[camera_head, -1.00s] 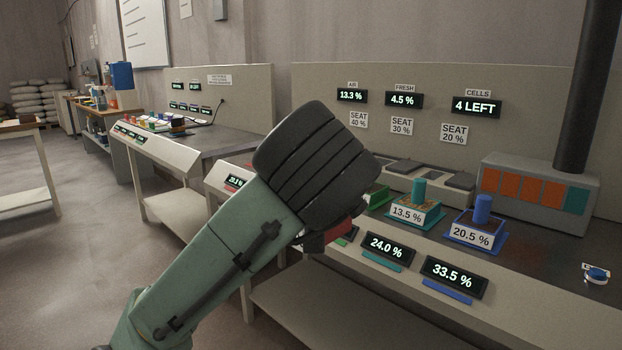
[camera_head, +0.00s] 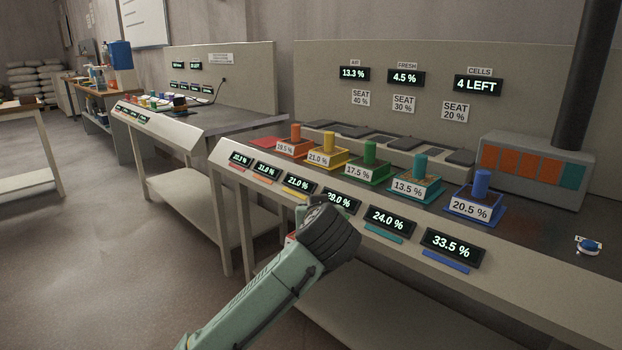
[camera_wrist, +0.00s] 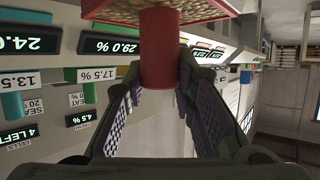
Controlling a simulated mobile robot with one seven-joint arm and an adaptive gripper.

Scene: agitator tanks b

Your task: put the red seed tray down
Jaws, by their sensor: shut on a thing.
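The red seed tray (camera_wrist: 218,7) is at the top of the wrist view, with a grainy brown fill and an upright red peg (camera_wrist: 158,45). My gripper (camera_wrist: 160,80) is shut on that peg, one finger on each side. In the head view my wrist hides nearly all of the tray. Only a small red patch (camera_head: 291,238) shows beside my arm, in front of the bench edge. A flat red pad (camera_head: 262,143) lies bare at the left end of the bench top, beside the orange tray.
Orange (camera_head: 294,144), yellow (camera_head: 327,153), green (camera_head: 369,168), teal (camera_head: 418,185) and blue (camera_head: 479,205) trays stand in a row on the bench. Displays line its front edge. Grey seats (camera_head: 407,143) are behind. Floor at left is clear.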

